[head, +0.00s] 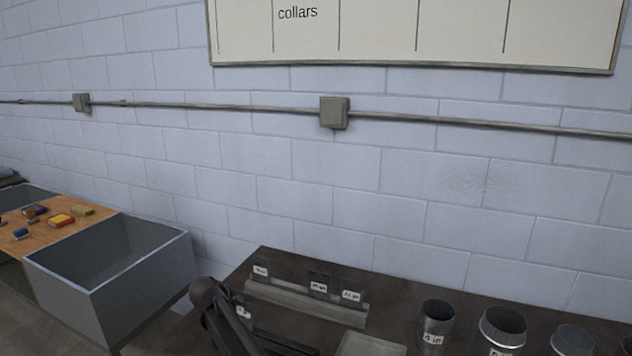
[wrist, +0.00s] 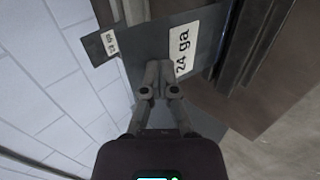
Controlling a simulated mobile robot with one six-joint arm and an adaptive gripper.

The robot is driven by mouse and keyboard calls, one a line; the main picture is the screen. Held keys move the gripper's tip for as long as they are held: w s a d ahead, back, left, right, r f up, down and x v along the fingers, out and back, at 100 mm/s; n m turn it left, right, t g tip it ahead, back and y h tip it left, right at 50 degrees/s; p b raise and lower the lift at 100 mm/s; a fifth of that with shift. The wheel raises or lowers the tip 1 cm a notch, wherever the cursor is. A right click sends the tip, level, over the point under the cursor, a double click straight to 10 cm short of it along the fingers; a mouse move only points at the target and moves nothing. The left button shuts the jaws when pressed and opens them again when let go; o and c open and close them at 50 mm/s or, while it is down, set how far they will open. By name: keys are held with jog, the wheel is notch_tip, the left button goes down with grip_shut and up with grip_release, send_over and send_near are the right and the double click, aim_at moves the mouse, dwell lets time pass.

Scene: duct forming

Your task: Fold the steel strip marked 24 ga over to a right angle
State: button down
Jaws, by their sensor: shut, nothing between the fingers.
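In the wrist view, the steel strip marked 24 ga (wrist: 205,32) is a dark grey plate with a white label, standing in front of my fingers. It looks flat where I see it; its lower part is partly hidden by the fingers. My gripper (wrist: 158,72) is shut and empty, its fingertips close to the strip's face beside the label; I cannot tell whether they touch. In the head view, my dark arm (head: 226,318) covers part of a labelled strip (head: 245,313) at the bench's left end; its mark is not readable there.
In the wrist view, a smaller labelled strip (wrist: 109,43) stands behind. In the head view, a rack (head: 300,302) holds several labelled strips on the dark bench (head: 290,336). Metal collars (head: 437,325) stand at right. A grey bin (head: 110,290) is left of the bench.

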aim_at(243, 296)
jog(key=shift+w+d, duration=0.15)
jog(key=shift+w, duration=0.2)
jog(key=shift+w+d+f, duration=0.15)
jog(key=shift+w+d, duration=0.05)
jog(key=shift+w, duration=0.25)
jog(key=shift+w+d+f+b, duration=0.1)
jog(key=shift+w+b, duration=0.15)
jog(key=shift+b, duration=0.05)
jog(key=shift+w+d+f, duration=0.1)
jog(key=shift+w, duration=0.3)
dwell(0.4)
jog(key=shift+w+d+f+b, duration=0.2)
jog(key=shift+w+b, duration=0.1)
jog(key=shift+w, duration=0.15)
